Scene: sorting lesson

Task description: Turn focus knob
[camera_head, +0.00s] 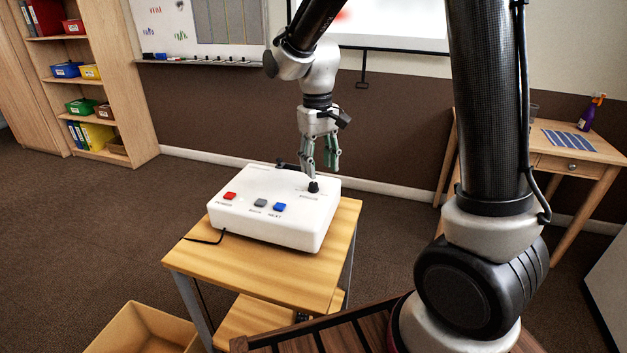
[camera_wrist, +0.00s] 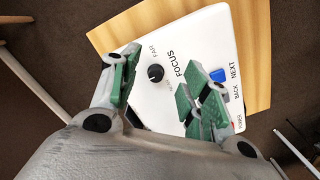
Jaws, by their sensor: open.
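A white box (camera_head: 275,205), the projector-like unit, sits on a small wooden table. The black round focus knob (camera_head: 313,187) is on its top near the right side. In the wrist view the knob (camera_wrist: 155,73) has FOCUS and FAR printed beside it; another label is partly hidden. My gripper (camera_head: 321,172) points down, open and empty, just above the knob. In the wrist view the knob shows between the two green-padded fingers; I cannot tell the exact height gap. A red button (camera_head: 230,196), a grey button (camera_head: 260,202) and a blue button (camera_head: 280,206) line the front.
The small wooden table (camera_head: 190,262) has a bare strip in front of the box. A dark cable (camera_head: 205,241) leaves the box's left side. A wooden crate (camera_head: 140,325) is on the floor at lower left. A side table (camera_head: 570,155) with a spray bottle (camera_head: 591,112) stands right.

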